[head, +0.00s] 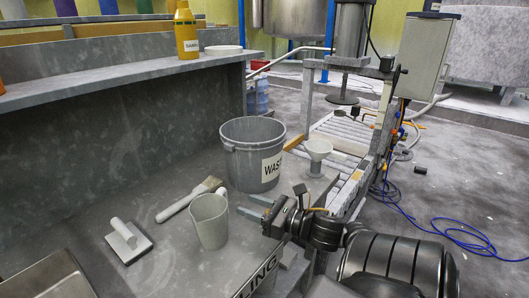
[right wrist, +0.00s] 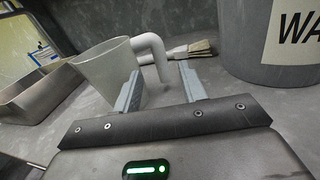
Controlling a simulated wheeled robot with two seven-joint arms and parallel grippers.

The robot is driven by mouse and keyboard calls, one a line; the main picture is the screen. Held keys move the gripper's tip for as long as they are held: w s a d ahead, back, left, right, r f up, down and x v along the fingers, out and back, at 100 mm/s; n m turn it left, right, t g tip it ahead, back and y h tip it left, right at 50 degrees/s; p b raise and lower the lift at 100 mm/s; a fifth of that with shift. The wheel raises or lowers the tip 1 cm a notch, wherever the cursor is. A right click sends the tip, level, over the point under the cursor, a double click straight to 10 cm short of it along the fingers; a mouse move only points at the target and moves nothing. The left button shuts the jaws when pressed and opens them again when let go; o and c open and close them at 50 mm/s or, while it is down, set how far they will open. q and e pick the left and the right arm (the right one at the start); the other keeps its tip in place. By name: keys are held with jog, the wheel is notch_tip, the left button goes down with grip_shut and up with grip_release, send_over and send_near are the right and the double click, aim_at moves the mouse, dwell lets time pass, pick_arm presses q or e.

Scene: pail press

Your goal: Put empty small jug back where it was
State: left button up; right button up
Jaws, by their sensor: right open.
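The small jug (head: 209,222) is pale grey-white and stands upright on the grey bench in the head view. It also shows in the right wrist view (right wrist: 103,70), with its handle (right wrist: 158,58) toward my gripper. My right gripper (head: 250,207) is open and empty, just to the right of the jug. In the right wrist view its fingertips (right wrist: 157,80) point at the handle, which appears in the gap between them. I cannot tell whether the fingers reach around it. The jug's bottom inside is hidden. My left gripper is not in view.
A grey waste bin (head: 240,148) stands behind the gripper. A brush (head: 190,199) lies behind the jug, and a trowel-like float (head: 128,240) lies to its left. A metal tray (head: 48,277) sits at the near left.

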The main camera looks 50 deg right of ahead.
jog(key=shift+s+d, duration=0.2)
jog(key=shift+s, duration=1.65)
jog(key=shift+d, duration=0.1)
